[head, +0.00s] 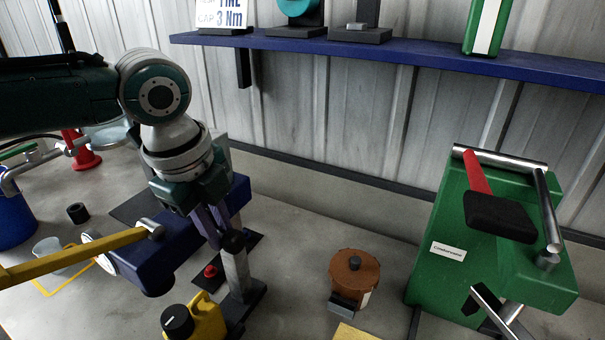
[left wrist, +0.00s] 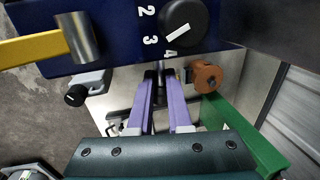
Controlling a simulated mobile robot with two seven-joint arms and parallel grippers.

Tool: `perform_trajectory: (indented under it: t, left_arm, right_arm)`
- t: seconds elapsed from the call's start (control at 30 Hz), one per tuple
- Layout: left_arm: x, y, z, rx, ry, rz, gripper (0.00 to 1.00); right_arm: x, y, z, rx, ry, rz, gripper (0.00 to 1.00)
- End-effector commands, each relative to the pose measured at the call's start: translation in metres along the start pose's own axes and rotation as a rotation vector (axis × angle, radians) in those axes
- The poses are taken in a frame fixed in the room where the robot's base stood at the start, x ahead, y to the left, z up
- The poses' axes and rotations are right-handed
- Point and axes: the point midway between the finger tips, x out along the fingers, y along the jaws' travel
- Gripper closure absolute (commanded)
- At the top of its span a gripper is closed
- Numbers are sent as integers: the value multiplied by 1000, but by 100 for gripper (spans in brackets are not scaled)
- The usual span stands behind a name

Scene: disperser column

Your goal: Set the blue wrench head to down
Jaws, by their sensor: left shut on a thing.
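A dark blue block (head: 150,258) with a yellow bar (head: 72,258) and a metal pin (head: 150,228) sits at left; I take it for the blue wrench head. In the left wrist view the block (left wrist: 115,58) carries a black knob (left wrist: 190,22) with a white line near the 4, and the yellow bar (left wrist: 30,48) reaches left from a metal cylinder. My left gripper (head: 222,238) points down beside the block, at the black top of a grey post (head: 238,272). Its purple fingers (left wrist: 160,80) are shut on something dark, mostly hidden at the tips.
A brown round part (head: 354,275) and a green machine (head: 475,235) stand to the right. A blue shelf (head: 420,55) runs along the back wall. Bare bench lies between post and brown part.

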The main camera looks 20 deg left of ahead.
Motion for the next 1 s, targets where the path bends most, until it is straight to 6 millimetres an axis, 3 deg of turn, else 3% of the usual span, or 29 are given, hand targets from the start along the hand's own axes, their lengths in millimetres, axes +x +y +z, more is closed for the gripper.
perform_trajectory:
  t: [0.2, 0.3, 0.43, 0.73, 0.77, 1.0]
  left_arm:
    - [58, 12, -3, -1, 6, 1, 100]
    - [76, 15, -3, 0, 7, 1, 100]
    - [86, 17, -2, 0, 6, 0, 100]
    - [84, 17, -2, 1, 6, 0, 100]
    - [84, 17, -2, 1, 6, 0, 82]
    - [84, 16, -2, 1, 6, -1, 55]
  right_arm:
    - [40, -1, 13, -2, 0, 2, 0]
    - [52, -1, 17, -3, -1, 2, 0]
    - [57, -1, 19, -3, -1, 2, 0]
    - [55, -1, 18, -3, -1, 2, 0]
    - [55, -1, 18, -3, -1, 2, 0]
    - [55, -1, 18, -3, -1, 2, 0]
